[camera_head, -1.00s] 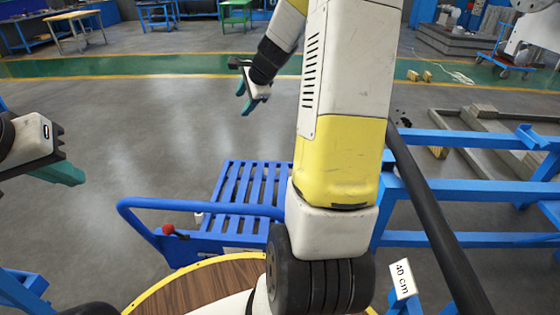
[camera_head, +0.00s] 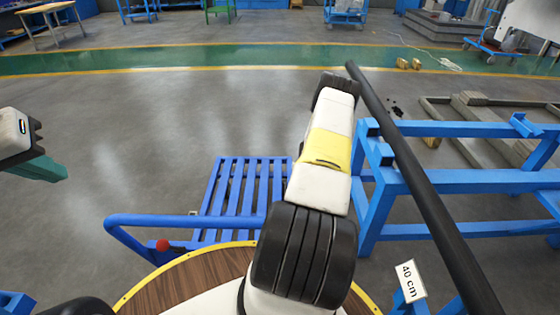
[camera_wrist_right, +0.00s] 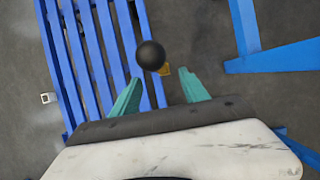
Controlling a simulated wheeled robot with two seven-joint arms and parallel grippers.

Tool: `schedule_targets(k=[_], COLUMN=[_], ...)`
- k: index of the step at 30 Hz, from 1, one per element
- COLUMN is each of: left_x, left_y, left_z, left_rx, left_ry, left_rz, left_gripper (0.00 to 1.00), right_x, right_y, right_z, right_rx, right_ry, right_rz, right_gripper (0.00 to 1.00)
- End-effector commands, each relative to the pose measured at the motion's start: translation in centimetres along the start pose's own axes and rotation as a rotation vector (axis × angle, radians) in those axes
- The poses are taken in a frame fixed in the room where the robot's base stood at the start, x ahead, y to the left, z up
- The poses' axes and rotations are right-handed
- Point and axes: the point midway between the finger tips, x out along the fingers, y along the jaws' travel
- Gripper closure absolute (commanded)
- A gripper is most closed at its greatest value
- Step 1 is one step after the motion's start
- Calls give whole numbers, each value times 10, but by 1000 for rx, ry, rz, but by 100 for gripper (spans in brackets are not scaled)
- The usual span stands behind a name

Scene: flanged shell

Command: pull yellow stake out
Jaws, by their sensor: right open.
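My right gripper (camera_wrist_right: 160,75) is open and empty in the right wrist view, with its two teal fingers spread apart. A round black knob (camera_wrist_right: 150,55) shows just beyond and between the fingertips. My left gripper (camera_head: 40,168) is at the left edge of the head view, over bare floor and away from everything. Its fingers overlap, so its opening is unclear.
A blue slatted cart (camera_head: 238,190) stands left of my right arm; its slats also show in the right wrist view (camera_wrist_right: 88,50). A blue frame (camera_head: 450,180) stands at the right, with a long black pole (camera_head: 430,200) slanting before it. Left floor is clear.

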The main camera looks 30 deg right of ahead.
Motion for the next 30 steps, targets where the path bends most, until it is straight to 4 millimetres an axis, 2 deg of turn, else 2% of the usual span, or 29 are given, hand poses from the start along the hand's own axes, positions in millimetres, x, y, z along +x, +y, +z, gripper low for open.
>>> schedule_targets(k=[5, 12, 15, 22, 30], left_x=[0, 0, 0, 0, 0], left_y=[0, 0, 0, 0, 0], left_z=[0, 0, 0, 0, 0], left_rx=[0, 0, 0, 0, 0], left_ry=[-1, -2, -1, -2, -2], left_rz=[0, 0, 0, 0, 0], left_gripper=[100, 100, 100, 100, 100], right_x=[6, 27, 44, 69, 77], right_y=[2, 4, 2, 2, 3], right_z=[-1, 1, -1, 0, 1], right_rx=[-6, -15, -13, -10, -9], right_ry=[2, -1, 0, -1, -1], right_rz=[0, 1, 0, 2, 3], right_gripper=[47, 47, 47, 47, 47])
